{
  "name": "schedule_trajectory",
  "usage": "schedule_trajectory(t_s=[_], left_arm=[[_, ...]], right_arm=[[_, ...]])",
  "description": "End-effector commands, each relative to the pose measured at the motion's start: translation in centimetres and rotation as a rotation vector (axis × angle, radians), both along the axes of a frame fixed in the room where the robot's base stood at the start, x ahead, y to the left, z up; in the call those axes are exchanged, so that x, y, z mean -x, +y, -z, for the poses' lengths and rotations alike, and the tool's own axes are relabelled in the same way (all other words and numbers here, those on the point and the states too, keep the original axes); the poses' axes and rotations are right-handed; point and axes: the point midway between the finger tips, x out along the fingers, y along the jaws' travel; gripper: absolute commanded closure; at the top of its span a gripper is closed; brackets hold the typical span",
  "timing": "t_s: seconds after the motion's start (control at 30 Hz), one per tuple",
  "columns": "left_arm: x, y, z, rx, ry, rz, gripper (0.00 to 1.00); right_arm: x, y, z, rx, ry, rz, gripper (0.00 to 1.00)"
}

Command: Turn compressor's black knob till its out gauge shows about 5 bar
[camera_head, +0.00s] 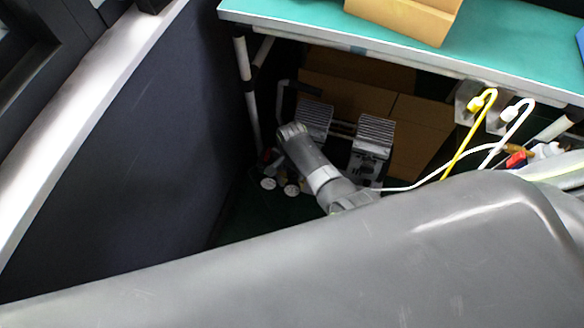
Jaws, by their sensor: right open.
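The compressor stands on the floor under the workbench, with two finned grey cylinder heads (372,135) showing. Two small round white-faced gauges (280,187) sit low at its left; their needles are too small to read, and I cannot tell which is the out gauge. My right arm reaches in front of the compressor. My right gripper (271,166) is open, small and partly hidden, just above the gauges. I cannot make out the black knob, or whether the gripper is around it or touching it. My left gripper is not in view.
The green-topped workbench (310,22) overhangs the compressor, with a white leg (245,85) close at its left. Cardboard boxes (415,135) stand behind. A white hose (425,180) runs right, past yellow and white hooks (483,103). A dark panel (130,170) is at the left.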

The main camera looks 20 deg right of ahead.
Motion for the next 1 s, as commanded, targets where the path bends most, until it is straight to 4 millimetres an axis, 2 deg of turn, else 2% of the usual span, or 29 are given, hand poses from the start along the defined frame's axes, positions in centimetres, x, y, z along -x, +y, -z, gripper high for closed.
schedule_trajectory(t_s=[0.03,0.37,0.57,0.73,0.93,0.97,1.0], left_arm=[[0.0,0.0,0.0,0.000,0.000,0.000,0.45],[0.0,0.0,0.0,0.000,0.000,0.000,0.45],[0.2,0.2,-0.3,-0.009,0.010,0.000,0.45],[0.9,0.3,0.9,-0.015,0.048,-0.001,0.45],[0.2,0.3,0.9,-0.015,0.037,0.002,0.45],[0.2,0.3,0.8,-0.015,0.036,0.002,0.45],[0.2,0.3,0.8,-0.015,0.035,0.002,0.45]], right_arm=[[0.0,0.0,0.0,0.000,0.000,0.000,0.47],[0.0,0.0,0.0,0.000,0.000,0.000,0.89],[0.0,0.0,-0.2,0.001,0.001,0.058,0.89],[-0.1,0.0,-0.1,0.001,-0.001,0.101,0.89],[-0.1,0.0,0.0,0.001,-0.001,0.101,0.89],[-0.1,0.0,0.0,0.001,-0.001,0.101,0.65],[-0.1,0.0,0.0,0.001,-0.001,0.101,0.60]])
